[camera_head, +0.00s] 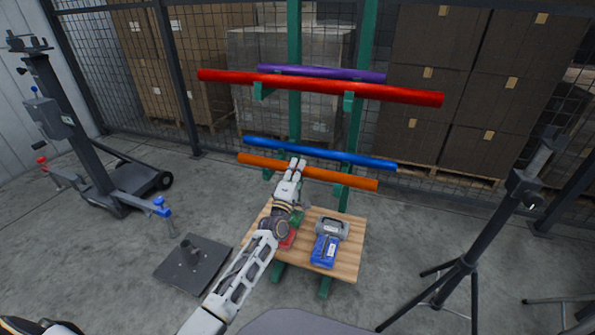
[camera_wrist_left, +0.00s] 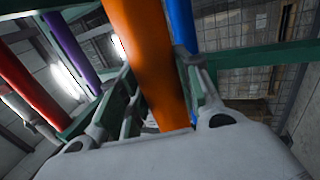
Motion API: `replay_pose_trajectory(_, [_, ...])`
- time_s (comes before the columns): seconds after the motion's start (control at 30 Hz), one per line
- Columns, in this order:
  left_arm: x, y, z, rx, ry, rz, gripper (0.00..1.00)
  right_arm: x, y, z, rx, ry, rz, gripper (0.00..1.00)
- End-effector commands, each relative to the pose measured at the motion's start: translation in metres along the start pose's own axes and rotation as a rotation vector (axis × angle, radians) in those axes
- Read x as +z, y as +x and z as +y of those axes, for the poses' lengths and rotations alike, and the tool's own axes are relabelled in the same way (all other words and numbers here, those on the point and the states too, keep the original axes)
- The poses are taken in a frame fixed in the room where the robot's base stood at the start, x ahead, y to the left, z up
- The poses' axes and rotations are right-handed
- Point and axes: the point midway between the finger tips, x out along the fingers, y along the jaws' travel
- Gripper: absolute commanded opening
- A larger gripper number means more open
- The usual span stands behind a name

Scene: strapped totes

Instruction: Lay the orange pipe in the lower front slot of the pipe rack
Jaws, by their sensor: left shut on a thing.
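The orange pipe (camera_head: 260,163) lies roughly level across the front of the green pipe rack (camera_head: 295,40), just in front of and below the blue pipe (camera_head: 350,158). My left gripper (camera_head: 297,165) is shut on the orange pipe near its middle. In the left wrist view the orange pipe (camera_wrist_left: 150,55) runs between the two fingers, with the blue pipe (camera_wrist_left: 183,25) beyond it. Green lower arms show just under the orange pipe, but I cannot tell whether it rests on them. My right gripper is out of view.
A red pipe (camera_head: 320,86) and a purple pipe (camera_head: 320,72) lie on the upper arms. Below, a wooden table (camera_head: 340,268) holds a blue case (camera_head: 325,250) and a grey item (camera_head: 332,228). A black tripod stand (camera_head: 470,250) stands right; a wheeled stand (camera_head: 85,160) stands left.

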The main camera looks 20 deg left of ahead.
Motion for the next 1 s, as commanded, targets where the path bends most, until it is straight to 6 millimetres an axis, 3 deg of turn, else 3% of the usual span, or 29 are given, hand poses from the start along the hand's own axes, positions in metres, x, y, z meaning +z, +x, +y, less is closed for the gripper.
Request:
replay_pose_trajectory(0.37, [-0.0001,0.0004,0.0007,0.003,0.0,0.0,0.0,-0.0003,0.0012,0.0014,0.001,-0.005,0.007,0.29])
replay_pose_trajectory(0.4, [-0.0001,0.0004,0.0007,0.003,0.0,0.0,0.36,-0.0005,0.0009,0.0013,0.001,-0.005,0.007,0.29])
replay_pose_trajectory(0.6, [-0.0001,0.0002,0.0003,0.002,0.0,0.0,0.59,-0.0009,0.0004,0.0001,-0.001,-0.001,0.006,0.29])
replay_pose_trajectory(1.0, [0.0001,-0.0019,-0.0017,-0.001,0.0,0.0,0.59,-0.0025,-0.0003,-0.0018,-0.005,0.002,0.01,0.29])
